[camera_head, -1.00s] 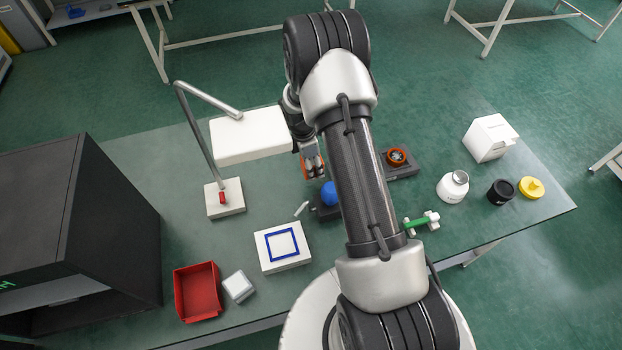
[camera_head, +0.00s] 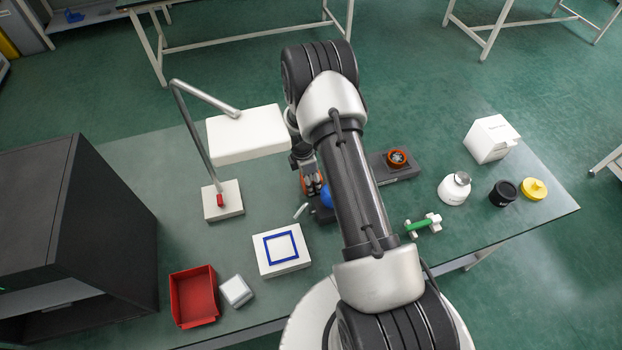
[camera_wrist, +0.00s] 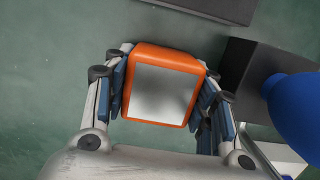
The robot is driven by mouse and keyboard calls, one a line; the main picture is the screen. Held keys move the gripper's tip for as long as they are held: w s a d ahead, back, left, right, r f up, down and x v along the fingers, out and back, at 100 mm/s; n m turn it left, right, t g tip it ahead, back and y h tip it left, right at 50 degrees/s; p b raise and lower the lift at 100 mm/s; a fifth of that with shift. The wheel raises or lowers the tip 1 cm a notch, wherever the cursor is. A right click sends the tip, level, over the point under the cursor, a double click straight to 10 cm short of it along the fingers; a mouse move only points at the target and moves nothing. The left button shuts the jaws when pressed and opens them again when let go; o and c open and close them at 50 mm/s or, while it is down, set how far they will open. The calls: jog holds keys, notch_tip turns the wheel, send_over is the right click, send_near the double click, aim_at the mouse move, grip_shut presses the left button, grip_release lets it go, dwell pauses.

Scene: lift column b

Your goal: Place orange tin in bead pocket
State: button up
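The orange tin (camera_wrist: 163,86) is a rounded orange box with a silvery square top, seen between the fingers in the wrist view. My gripper (camera_wrist: 163,92) has its finger pads against the tin's left and right sides. In the head view my gripper (camera_head: 312,184) is above the table, left of my arm, with orange showing between the fingers. My arm and fingers hide part of the tin there. I cannot tell how high it is above the table. No thing can be clearly picked out as the bead pocket.
A blue rounded thing (camera_wrist: 296,112) on a dark block stands close to the right of the gripper. A dark base with an orange ring (camera_head: 397,158) is farther right. A lamp (camera_head: 247,134), a blue-framed white block (camera_head: 281,264) and a red bin (camera_head: 194,304) are left.

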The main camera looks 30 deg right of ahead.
jog(key=o, duration=0.4)
